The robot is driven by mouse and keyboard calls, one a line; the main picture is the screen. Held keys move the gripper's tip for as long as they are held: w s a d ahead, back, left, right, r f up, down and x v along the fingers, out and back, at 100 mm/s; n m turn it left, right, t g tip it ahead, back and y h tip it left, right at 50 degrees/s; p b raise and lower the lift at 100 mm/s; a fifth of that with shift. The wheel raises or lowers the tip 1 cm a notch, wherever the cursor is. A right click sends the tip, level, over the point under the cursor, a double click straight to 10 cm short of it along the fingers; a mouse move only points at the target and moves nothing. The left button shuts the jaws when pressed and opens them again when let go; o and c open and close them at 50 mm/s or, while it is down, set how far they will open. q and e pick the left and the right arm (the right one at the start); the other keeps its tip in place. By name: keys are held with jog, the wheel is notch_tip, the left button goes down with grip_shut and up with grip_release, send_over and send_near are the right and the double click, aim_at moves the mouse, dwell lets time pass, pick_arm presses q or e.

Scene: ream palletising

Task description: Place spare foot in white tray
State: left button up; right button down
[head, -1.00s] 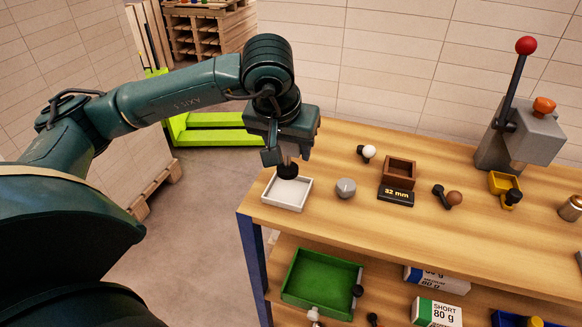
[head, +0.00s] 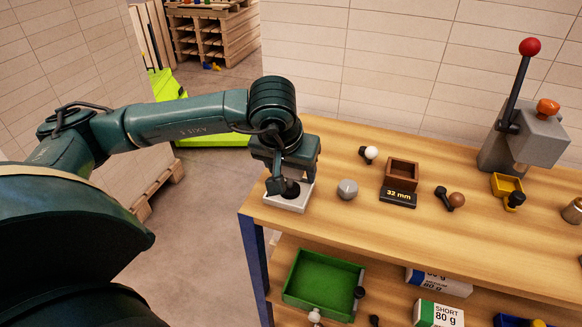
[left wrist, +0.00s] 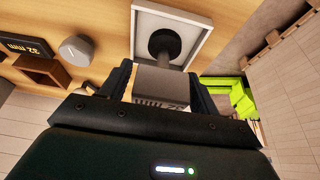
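The white tray (head: 287,199) sits at the left end of the wooden bench. My left gripper (head: 290,183) is directly over it, pointing down. In the left wrist view, my left gripper (left wrist: 160,88) has its dark fingers on both sides of a grey block-like part of the spare foot (left wrist: 160,86). The foot's round black pad shows beyond it, inside the outline of the white tray (left wrist: 143,35). In the head view the foot's black pad (head: 292,189) is low in the tray; whether it touches the floor I cannot tell. My right gripper is not in view.
A grey round knob (head: 347,189) stands just right of the tray. Farther right are a brown box (head: 402,172), a 32 mm sign (head: 398,198), ball-ended parts, a yellow bin (head: 505,184) and a lever press (head: 521,139). A green tray (head: 322,283) is on the lower shelf.

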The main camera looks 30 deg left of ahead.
pick_arm(q)
jog(key=shift+o, duration=0.7)
jog(key=shift+r, duration=0.1)
jog(key=shift+r+p, duration=0.2)
jog(key=shift+p, duration=0.15)
jog(key=v, duration=1.1)
jog(key=shift+s+r+b, duration=0.2)
jog(key=shift+r+b, duration=0.15)
jog(key=shift+b, duration=0.1)
